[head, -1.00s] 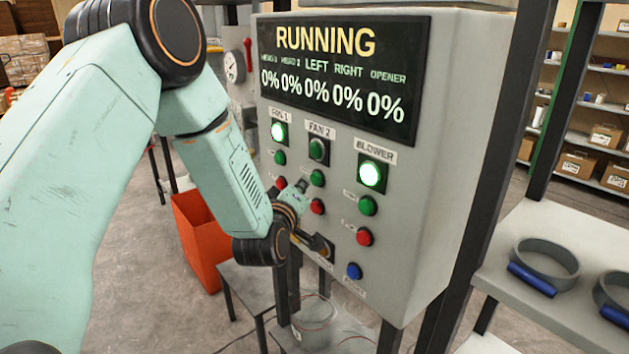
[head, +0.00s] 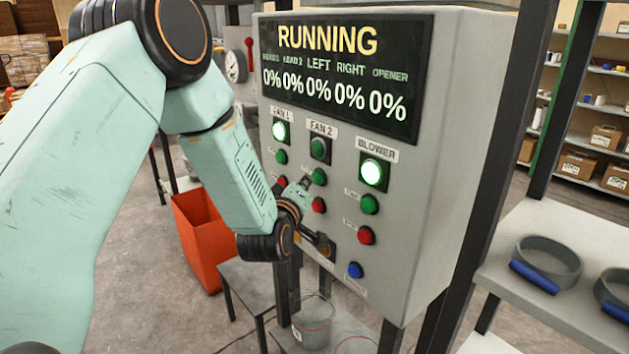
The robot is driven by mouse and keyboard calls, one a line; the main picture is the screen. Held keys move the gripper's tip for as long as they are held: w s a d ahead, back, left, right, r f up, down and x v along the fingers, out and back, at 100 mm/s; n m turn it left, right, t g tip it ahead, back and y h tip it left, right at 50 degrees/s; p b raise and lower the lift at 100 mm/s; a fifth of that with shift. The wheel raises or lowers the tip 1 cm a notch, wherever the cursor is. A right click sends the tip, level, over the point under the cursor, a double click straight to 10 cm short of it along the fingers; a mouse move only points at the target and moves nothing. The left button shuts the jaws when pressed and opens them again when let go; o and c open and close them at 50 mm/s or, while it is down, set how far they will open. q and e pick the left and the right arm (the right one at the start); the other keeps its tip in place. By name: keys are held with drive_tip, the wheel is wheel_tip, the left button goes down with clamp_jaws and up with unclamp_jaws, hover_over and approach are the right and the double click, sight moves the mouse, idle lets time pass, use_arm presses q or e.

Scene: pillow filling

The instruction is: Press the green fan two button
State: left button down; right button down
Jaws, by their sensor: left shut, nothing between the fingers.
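The control panel (head: 425,190) is a grey box with a display (head: 345,75) reading RUNNING and several 0% values. In the FAN 2 column, the lamp (head: 319,148) is dark green, the green button (head: 319,177) is below it, and a red button (head: 319,205) is lower. My left gripper (head: 305,183) is shut and empty, its tip just left of the green FAN 2 button. I cannot tell whether it touches the button. The FAN 1 lamp (head: 279,131) and the BLOWER lamp (head: 372,172) are lit. My right gripper is not in view.
BLOWER has a green button (head: 369,204) and a red button (head: 366,235), with a blue button (head: 355,270) below. An orange bin (head: 205,240) and a small table (head: 247,285) stand left. A shelf (head: 560,235) with grey rings is at right.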

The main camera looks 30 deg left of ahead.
use_arm(q)
drive_tip(key=shift+w, duration=0.15)
drive_tip(key=shift+w+d, duration=0.2)
drive_tip(key=shift+w, duration=0.25)
idle(0.9)
drive_tip(key=shift+s, duration=0.1)
drive_tip(key=shift+s+a, duration=0.35)
drive_tip(key=shift+s, duration=0.45)
drive_tip(key=s, duration=0.1)
drive_tip(key=s+a+p, duration=0.1)
drive_tip(key=s, duration=0.1)
drive_tip(key=s+a+p, duration=0.1)
drive_tip(key=shift+s, duration=0.3)
idle(0.3)
idle(0.3)
